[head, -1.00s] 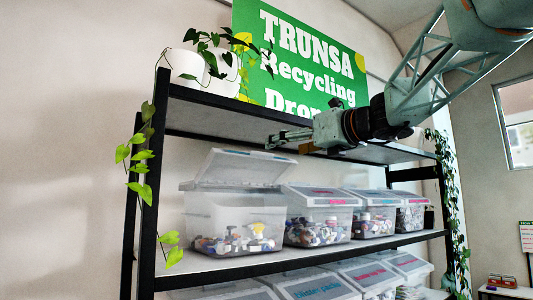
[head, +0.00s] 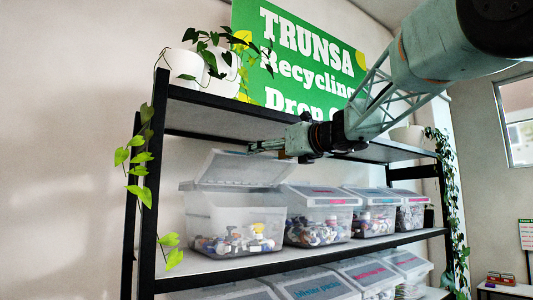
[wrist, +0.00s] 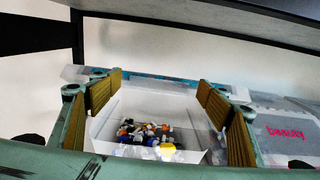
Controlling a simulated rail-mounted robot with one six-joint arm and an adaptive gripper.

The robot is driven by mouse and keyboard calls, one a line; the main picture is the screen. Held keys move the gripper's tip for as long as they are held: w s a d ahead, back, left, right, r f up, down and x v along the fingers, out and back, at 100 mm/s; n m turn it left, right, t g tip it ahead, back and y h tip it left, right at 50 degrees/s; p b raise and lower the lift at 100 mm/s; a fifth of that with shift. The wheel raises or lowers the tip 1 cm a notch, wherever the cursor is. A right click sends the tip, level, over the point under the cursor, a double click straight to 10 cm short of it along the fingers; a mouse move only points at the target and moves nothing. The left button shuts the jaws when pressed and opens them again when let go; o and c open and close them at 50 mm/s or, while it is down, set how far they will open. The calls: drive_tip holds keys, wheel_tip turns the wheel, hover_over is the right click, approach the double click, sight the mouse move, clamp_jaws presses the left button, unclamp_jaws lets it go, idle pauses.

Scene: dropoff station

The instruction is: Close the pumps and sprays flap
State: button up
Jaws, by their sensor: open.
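The leftmost clear bin (head: 232,215) on the upper shelf holds small pump and spray parts. Its flap (head: 245,167) stands raised, tilted up and back. The flap's label cannot be read from here. My gripper (head: 252,148) is in front of and at about the height of the flap's upper edge, pointing left. The fingers (wrist: 160,95) are apart and empty in the wrist view. The bin's open mouth and its parts (wrist: 145,133) show between them. I cannot tell from the pictures whether a finger touches the flap.
Three bins with shut flaps stand to the right, the nearest one (head: 318,222) beside the open bin. The black top shelf (head: 220,118) hangs close above the flap. More bins (head: 310,285) sit on the lower shelf. Trailing plants (head: 140,155) hang at the rack's ends.

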drive_tip(key=shift+w+a, duration=0.2)
drive_tip(key=shift+c, duration=0.2)
drive_tip(key=c, duration=1.1)
